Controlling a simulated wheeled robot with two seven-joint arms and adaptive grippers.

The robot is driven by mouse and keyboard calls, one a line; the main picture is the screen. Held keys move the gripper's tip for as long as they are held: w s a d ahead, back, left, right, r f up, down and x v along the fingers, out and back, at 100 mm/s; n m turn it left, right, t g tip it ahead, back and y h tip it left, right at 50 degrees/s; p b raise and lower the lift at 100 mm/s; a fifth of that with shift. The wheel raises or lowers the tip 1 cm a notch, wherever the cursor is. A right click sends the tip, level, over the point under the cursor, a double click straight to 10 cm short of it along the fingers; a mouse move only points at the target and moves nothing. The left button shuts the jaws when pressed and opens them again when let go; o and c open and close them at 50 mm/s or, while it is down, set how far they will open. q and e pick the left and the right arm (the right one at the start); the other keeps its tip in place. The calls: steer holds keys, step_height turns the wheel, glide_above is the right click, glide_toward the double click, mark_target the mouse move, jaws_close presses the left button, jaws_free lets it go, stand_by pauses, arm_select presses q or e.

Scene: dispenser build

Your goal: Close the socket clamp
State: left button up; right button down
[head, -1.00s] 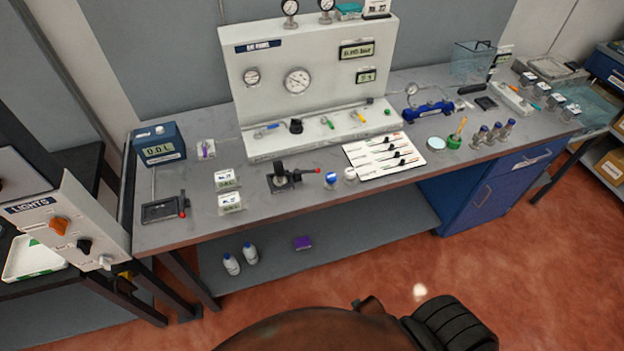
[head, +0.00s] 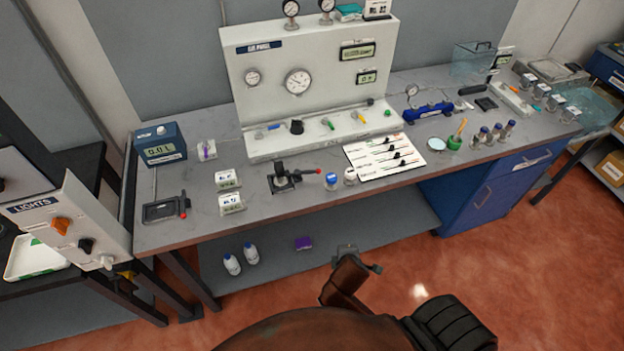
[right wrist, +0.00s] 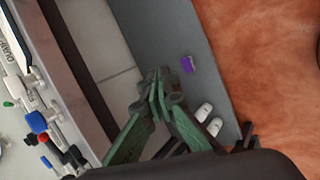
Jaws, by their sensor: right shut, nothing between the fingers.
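A small black clamp with a black base block (head: 282,180) and a lever ending in a red tip sits near the front edge of the bench in the head view. Its lever lies out to the right, nearly level. In the right wrist view the red tip (right wrist: 43,138) shows at the lower left, beside a blue cap. My right gripper (head: 362,262) is in front of the bench and below its top, apart from the clamp. Its green fingers (right wrist: 157,92) are shut and empty in the right wrist view. My left gripper is not in view.
A black device with a red knob (head: 164,208) lies further left. The gauge panel (head: 310,80) rises behind. Bottles and a purple box (head: 303,243) are on the lower shelf.

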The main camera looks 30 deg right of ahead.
mark_target(303, 173)
steer(key=w+a+r+n+t+h, duration=0.2)
steer(key=w+a+r+n+t, duration=0.15)
steer(key=w+r+n, duration=0.45)
steer(key=w+a+r+n+t+h, duration=0.2)
steer(key=w+a+r+n+t, duration=0.15)
steer(key=w+r+n, duration=0.4)
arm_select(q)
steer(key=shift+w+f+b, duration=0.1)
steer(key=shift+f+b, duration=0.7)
arm_select(e)
steer(key=shift+n, duration=0.75)
steer(key=x, duration=0.4)
steer(key=f+x, duration=0.1)
steer(key=x, duration=0.3)
steer(key=s+d+x, duration=0.1)
steer(key=x, duration=0.4)
steer(key=shift+s+d+f, duration=0.1)
steer(key=shift+s+f, duration=0.05)
